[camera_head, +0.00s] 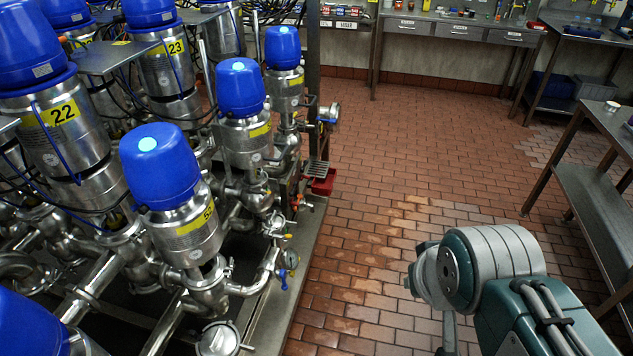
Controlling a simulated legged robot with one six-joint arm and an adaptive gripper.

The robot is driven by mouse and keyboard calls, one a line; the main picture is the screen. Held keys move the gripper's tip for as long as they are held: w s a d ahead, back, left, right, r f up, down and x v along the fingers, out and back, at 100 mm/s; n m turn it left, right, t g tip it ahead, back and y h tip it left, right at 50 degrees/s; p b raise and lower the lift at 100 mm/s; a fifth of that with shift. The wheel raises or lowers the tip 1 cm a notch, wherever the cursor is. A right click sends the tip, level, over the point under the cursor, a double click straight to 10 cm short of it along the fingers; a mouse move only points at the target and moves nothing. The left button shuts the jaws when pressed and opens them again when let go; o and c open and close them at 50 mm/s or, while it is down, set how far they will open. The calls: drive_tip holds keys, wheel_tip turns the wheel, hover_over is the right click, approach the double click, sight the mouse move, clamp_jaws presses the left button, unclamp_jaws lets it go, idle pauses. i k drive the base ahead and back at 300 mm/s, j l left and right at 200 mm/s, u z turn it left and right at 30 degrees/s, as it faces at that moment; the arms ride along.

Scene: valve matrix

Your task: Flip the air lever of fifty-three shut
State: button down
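A steel valve with a blue cap (160,165) stands at the centre left; its yellow label starts with a 5, and the second digit is turned away and cannot be read. I cannot tell which of these belongs to fifty-three, or whether the lever is open or shut. My teal and grey arm is at the lower right, well apart from the valves. My gripper's fingers are not visible.
More blue-capped valves, labelled 22 (62,112) and 23 (175,48), crowd the left. A red tray (322,182) sits at the rack's edge. The brick floor (400,150) is clear between rack and steel tables (590,200) on the right. A workbench (450,30) stands behind.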

sight(295, 185)
drive_tip(key=i+l+u, duration=0.15)
drive_tip(key=i+l, duration=0.85)
drive_tip(key=i+j, duration=0.15)
drive_tip(key=i, duration=0.5)
